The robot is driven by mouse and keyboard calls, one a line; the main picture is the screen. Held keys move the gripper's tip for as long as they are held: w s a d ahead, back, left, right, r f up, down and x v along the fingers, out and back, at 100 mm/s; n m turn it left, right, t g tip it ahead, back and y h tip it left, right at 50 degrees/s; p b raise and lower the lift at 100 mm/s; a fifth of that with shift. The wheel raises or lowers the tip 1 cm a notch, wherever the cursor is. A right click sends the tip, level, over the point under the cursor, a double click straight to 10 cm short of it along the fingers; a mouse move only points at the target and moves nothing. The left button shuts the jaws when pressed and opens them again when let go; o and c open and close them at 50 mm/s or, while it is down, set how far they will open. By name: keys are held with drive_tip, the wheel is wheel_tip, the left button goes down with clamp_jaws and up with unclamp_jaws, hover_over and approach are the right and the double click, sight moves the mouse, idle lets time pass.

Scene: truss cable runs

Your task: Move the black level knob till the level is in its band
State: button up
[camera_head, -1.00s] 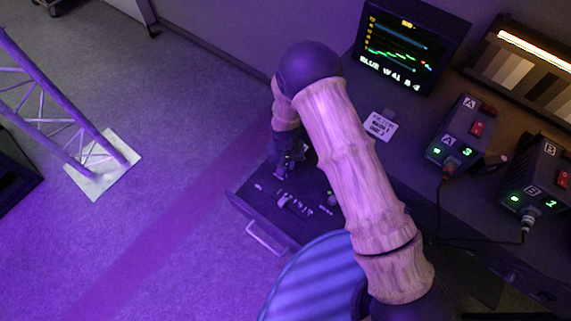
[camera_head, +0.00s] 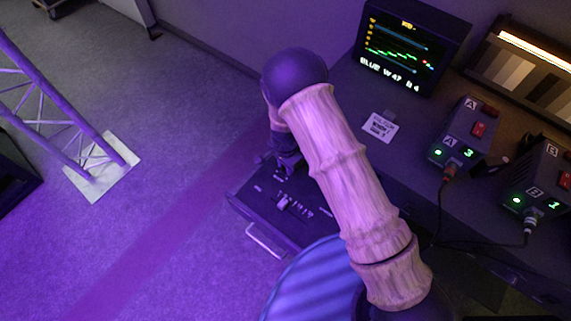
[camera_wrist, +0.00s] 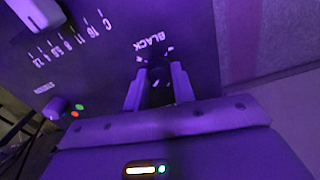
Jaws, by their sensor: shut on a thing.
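My gripper (camera_wrist: 158,88) is shut on the black level knob (camera_wrist: 157,95), beside the printed word BLACK on the control panel (camera_wrist: 110,70). The knob is dark and mostly hidden between the two fingers. In the head view my gripper (camera_head: 284,164) is at the panel's back edge, and the knob cannot be made out there. The monitor (camera_head: 405,47) shows a green trace between coloured lines, with a text line starting BLUE W and a B value; the small digits are hard to read.
A pale slider cap (camera_wrist: 38,12) sits by a numbered scale on the panel. A printed card (camera_head: 379,127) lies on the desk below the monitor. Boxes A (camera_head: 466,130) and B (camera_head: 540,180) with cables stand at right. Open floor lies left of the panel.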

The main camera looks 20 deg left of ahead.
drive_tip(key=shift+m, duration=0.6)
drive_tip(key=o, duration=1)
drive_tip(key=shift+r, duration=0.15)
wheel_tip(320, 180, up, 17)
drive_tip(key=shift+r+b, duration=0.1)
drive_tip(key=shift+b, duration=0.35)
